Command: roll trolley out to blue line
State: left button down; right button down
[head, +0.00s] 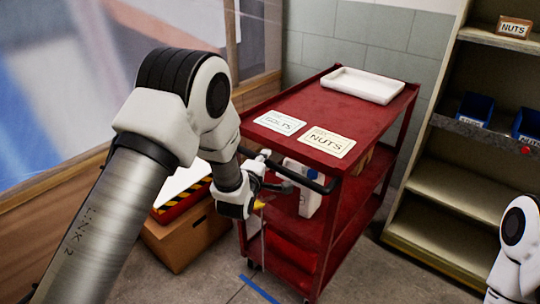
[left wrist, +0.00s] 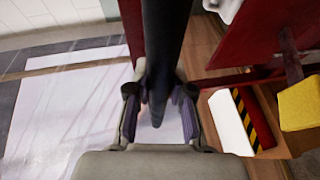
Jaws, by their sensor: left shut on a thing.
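The red trolley (head: 344,112) stands against the tiled wall, with its black push handle (head: 318,184) on the near side. My left gripper (head: 262,183) is at the left part of this handle. In the left wrist view, the black handle bar (left wrist: 165,40) runs between the two fingers of my left gripper (left wrist: 158,110), which is shut on it. A short blue line (head: 258,289) lies on the grey floor just in front of the trolley's near end. Only a link of my right arm shows at the lower right; its gripper is out of view.
A white tray (head: 362,85) and BOLTS and NUTS cards lie on the trolley top. A cardboard box (head: 182,238) stands close on the left. A metal shelf (head: 455,205) with blue bins stands right. Floor at the front is clear.

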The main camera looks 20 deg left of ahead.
pick_arm(q)
jog(key=s, duration=0.1)
jog(key=s+a, duration=0.1)
jog(key=shift+s+f, duration=0.15)
jog(key=shift+s, duration=0.15)
jog(key=c, duration=1)
grip_release()
jog(key=shift+d, duration=0.1)
jog(key=s, duration=0.4)
jog(key=s+r, duration=0.1)
jog(key=s, duration=0.2)
jog(key=s+r, duration=0.1)
jog(key=s, duration=0.3)
jog(key=shift+s+d+r, duration=0.15)
jog(key=shift+s+d, duration=0.15)
jog(key=shift+s, duration=0.05)
